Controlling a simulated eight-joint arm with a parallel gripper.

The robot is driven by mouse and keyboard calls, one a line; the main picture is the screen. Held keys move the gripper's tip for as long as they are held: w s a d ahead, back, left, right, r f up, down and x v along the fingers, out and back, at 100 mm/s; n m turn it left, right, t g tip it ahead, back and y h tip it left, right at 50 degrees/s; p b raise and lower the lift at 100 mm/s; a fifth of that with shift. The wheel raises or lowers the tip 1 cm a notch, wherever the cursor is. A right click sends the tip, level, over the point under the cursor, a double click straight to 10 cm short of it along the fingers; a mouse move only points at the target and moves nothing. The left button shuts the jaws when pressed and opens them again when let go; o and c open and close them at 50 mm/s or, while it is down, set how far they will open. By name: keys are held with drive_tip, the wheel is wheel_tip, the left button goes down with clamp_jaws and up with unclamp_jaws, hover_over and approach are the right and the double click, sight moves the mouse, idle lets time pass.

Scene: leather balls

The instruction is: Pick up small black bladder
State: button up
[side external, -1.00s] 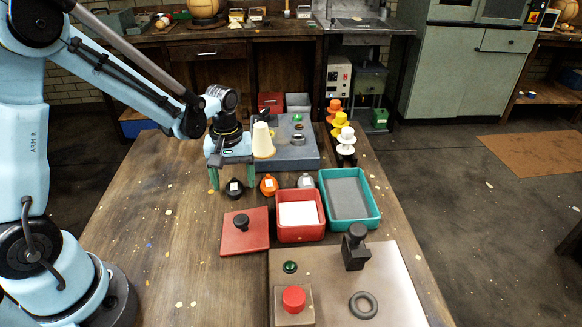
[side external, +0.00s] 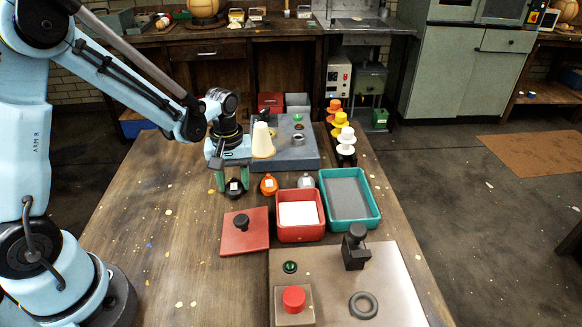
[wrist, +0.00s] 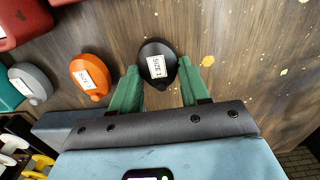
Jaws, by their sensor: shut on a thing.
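The small black bladder (side external: 234,188) is a dark round piece with a white label, on the wooden table at the left end of a row. My gripper (side external: 232,184) is down around it, with a green finger on either side. In the wrist view the black bladder (wrist: 157,62) lies between the two green fingertips (wrist: 160,77), and its label reads "SIZE 1". The gripper is shut on it. The bladder looks to be still at table level.
An orange bladder (side external: 268,185) and a grey one (side external: 306,181) stand to the right. A red lidded plate (side external: 235,240), a red tray (side external: 299,237) and a teal tray (side external: 371,213) are nearer the camera. A grey-blue station (side external: 300,155) is behind. The table's left side is clear.

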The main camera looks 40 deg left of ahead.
drive_tip(key=shift+r, duration=0.15)
wheel_tip(320, 180, up, 4)
drive_tip(key=shift+f, duration=0.2)
drive_tip(key=s+d+r, duration=0.4)
drive_tip(key=d+r, duration=0.3)
drive_tip(key=d, duration=0.3)
approach(299, 215)
drive_tip(key=shift+m, duration=0.3)
drive_tip(key=shift+f, duration=3.05)
drive_tip(key=shift+f, duration=0.25)
wheel_tip(299, 215, up, 9)
idle(1.0)
idle(0.3)
